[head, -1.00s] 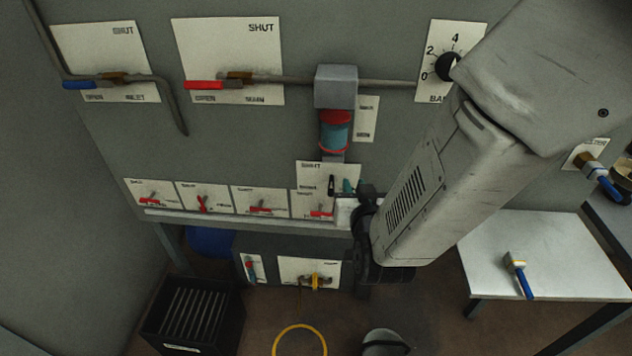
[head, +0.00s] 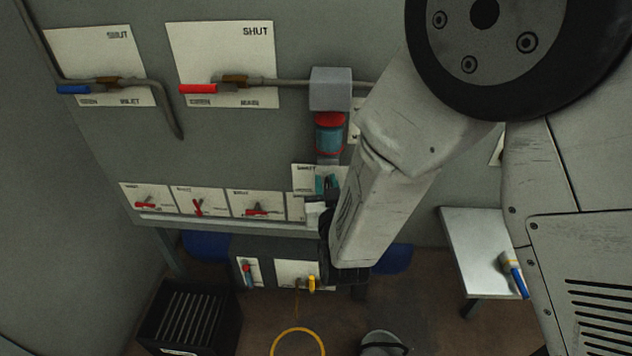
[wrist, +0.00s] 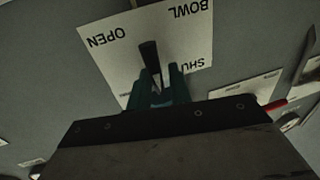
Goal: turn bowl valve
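The bowl valve has a white plate (wrist: 110,55) marked BOWL, OPEN and SHUT, and a dark lever handle (wrist: 149,56). In the wrist view the handle points up the picture, away from my gripper. The plate shows partly in the head view (head: 303,176), left of my arm. My gripper (wrist: 162,76) has teal fingers, which stand apart at the handle's near end, with the handle between them. I cannot tell whether they touch it. In the head view my gripper (head: 326,183) is in front of the plate, and my arm hides its right side.
Small red-handled valve plates (head: 200,201) line the panel to the left, above a ledge (head: 230,223). A sight glass (head: 329,135) hangs just above. A black bin (head: 190,318) and a yellow ring (head: 298,331) lie below. A white table (head: 480,245) stands right.

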